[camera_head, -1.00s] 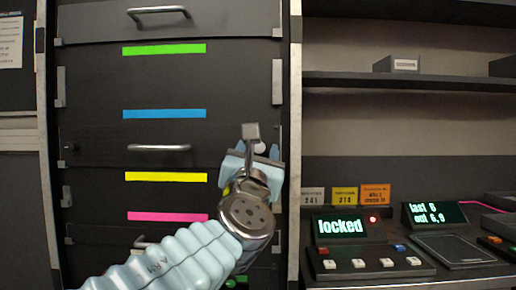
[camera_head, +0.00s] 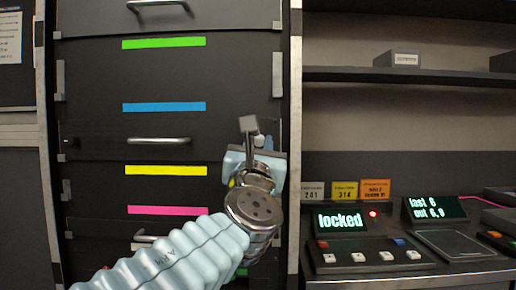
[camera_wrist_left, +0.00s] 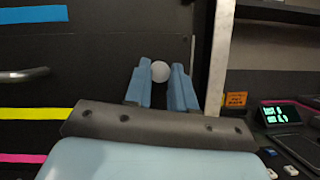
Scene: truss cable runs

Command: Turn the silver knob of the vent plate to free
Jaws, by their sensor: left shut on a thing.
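The silver knob (camera_wrist_left: 160,71) shows in the left wrist view as a pale round disc on the dark panel. My left gripper (camera_wrist_left: 160,80) has a blue finger on each side of it and is shut on it. In the head view my left gripper (camera_head: 264,144) is at the right edge of the dark cabinet front, and my own wrist largely hides the knob and the plate around it. A small display (camera_head: 340,222) reads "locked", with a red light beside it. My right gripper is not in view.
The cabinet has bar handles (camera_head: 158,141) and green, blue, yellow and pink strips. A pale upright post (camera_head: 294,120) stands just right of my gripper. A console with buttons (camera_head: 372,257) and a second display (camera_head: 434,209) are on the right-hand counter. A shelf is above.

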